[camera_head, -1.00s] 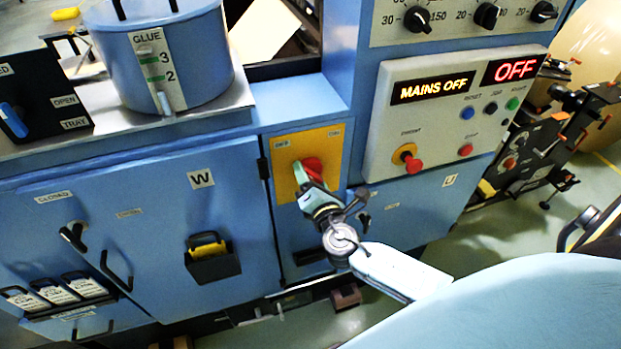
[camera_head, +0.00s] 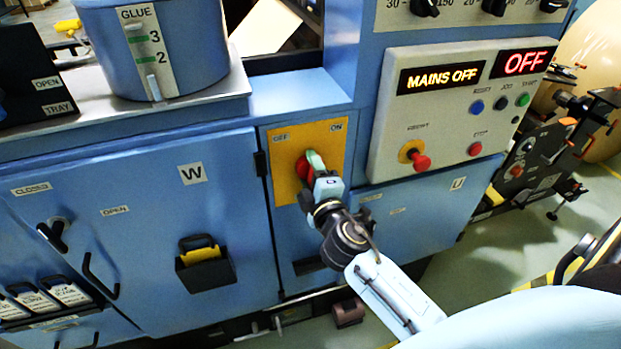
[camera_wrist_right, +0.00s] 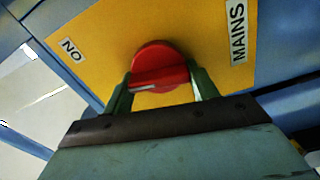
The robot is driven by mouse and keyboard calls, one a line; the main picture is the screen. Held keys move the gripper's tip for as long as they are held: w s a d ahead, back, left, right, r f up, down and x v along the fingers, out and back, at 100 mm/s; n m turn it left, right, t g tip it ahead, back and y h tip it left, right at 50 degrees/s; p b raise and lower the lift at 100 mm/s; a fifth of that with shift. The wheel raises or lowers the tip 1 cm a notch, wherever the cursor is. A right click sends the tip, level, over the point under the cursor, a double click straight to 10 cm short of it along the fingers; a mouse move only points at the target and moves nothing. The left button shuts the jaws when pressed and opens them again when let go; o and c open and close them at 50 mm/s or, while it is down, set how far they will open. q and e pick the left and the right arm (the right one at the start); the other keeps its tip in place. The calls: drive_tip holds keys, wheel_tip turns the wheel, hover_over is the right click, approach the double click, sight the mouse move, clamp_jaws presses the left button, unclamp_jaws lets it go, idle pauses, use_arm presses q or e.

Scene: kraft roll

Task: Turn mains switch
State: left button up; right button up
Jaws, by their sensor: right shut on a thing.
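The mains switch is a red rotary knob (camera_wrist_right: 159,68) on a yellow plate (camera_wrist_right: 100,40) in the right wrist view. In the head view the plate (camera_head: 328,136) carries OFF at its upper left and ON at its upper right; the knob (camera_head: 302,168) is partly hidden by my gripper. My right gripper (camera_head: 313,164) is shut on the knob, with a green finger on each side of it in the right wrist view (camera_wrist_right: 161,88). The display (camera_head: 438,78) reads MAINS OFF. My left gripper is not in view.
A control panel (camera_head: 440,125) with a red knob (camera_head: 419,161) and several buttons juts out right of the plate. A glue pot (camera_head: 190,50) stands on the ledge at upper left. A small black holder (camera_head: 206,268) sticks out from the cabinet door on the left.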

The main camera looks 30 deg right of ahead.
drive_tip(key=m, duration=0.3)
drive_tip(key=shift+m, duration=0.4)
drive_tip(key=shift+r+m, duration=0.15)
drive_tip(key=shift+m, duration=1.35)
drive_tip(key=o, duration=1)
drive_tip(key=shift+s, duration=0.1)
drive_tip(key=b+v, duration=0.1)
drive_tip(key=v, duration=1.2)
drive_tip(key=shift+s+d, duration=0.1)
